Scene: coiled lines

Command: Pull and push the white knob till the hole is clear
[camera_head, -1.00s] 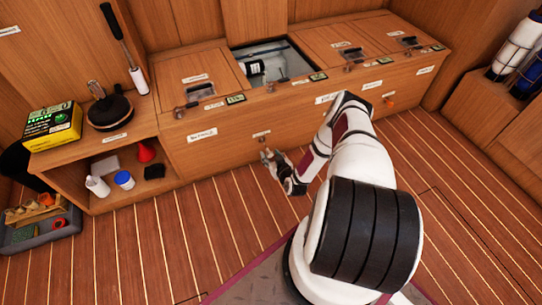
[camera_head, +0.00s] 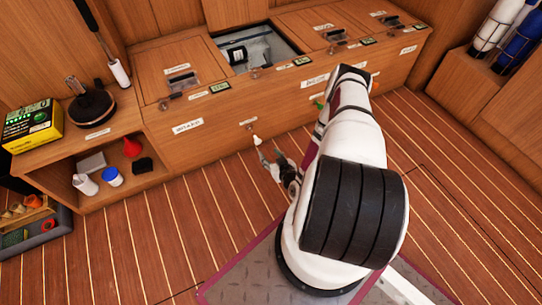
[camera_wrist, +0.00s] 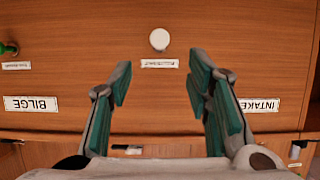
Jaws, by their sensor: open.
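The white knob (camera_head: 257,140) sticks out from the wooden front of the long locker. In the wrist view the round white knob (camera_wrist: 159,39) shows end-on, above a small label. My gripper (camera_head: 269,160) is low in front of the locker, just short of the knob and apart from it. In the wrist view my gripper (camera_wrist: 162,76) is open and empty, its green-padded fingers spread to either side below the knob. No hole can be made out at the knob.
A green knob (camera_wrist: 9,48) sits at the left of the wrist view, near the BILGE label (camera_wrist: 31,104). The INTAKE label (camera_wrist: 259,105) is at right. An open bin (camera_head: 282,49) is in the locker top. A shelf (camera_head: 70,150) with small items stands left. Striped floor is clear.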

